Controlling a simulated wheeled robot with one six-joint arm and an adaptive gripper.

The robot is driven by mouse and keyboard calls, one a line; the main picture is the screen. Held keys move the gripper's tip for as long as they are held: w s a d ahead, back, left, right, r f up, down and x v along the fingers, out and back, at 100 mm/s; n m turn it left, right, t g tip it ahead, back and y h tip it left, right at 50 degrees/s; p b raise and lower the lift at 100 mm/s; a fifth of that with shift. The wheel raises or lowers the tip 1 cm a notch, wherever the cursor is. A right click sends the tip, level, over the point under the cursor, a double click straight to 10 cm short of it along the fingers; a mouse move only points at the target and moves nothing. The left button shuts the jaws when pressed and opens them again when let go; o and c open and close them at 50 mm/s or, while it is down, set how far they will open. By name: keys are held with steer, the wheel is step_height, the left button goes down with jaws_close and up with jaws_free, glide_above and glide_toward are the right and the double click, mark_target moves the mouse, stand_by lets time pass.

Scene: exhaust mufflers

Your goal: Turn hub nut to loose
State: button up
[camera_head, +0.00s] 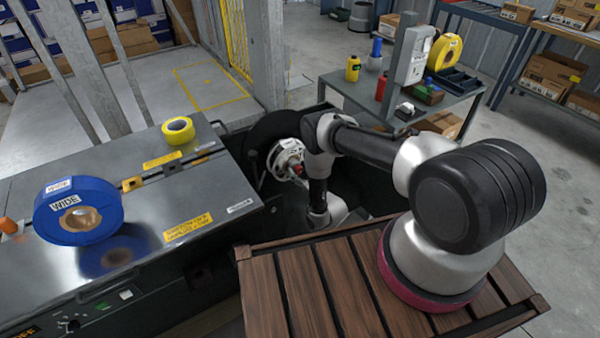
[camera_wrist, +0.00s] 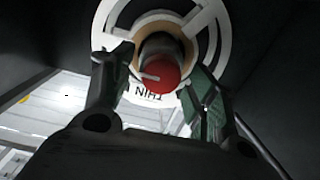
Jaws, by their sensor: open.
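The hub nut (camera_wrist: 160,72) shows in the wrist view as a red round end on a darker, brownish body. A small pale pointer lies against its left side. It sits at the centre of a white spoked hub (camera_wrist: 205,20) with an upside-down "THIN" label. My gripper (camera_wrist: 157,62) is open, with one finger on each side of the nut. A gap shows at the left finger; whether the right finger touches cannot be told. In the head view the white hub (camera_head: 282,153) and red nut (camera_head: 296,168) show beside my arm, which hides most of my gripper.
A steel-topped machine (camera_head: 150,200) on the left bears a blue "WIDE" roll (camera_head: 55,215) and a yellow roll (camera_head: 178,130). A cart (camera_head: 455,105) with bottles and a yellow roll (camera_head: 444,52) stands behind my arm. Dark machine walls surround the hub.

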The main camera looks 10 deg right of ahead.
steer(key=shift+c, duration=0.2)
steer(key=c, duration=1)
steer(key=shift+n, duration=0.4)
steer(key=n, duration=0.3)
steer(key=shift+a+n, duration=0.1)
steer(key=shift+n, duration=0.3)
steer(key=n, duration=0.4)
steer(key=shift+a+f, duration=0.1)
steer(key=n, duration=0.5)
steer(key=shift+s, duration=0.1)
steer(key=n, duration=0.4)
steer(key=shift+f, duration=0.15)
steer(key=shift+o, duration=0.2)
steer(key=shift+n, duration=0.3)
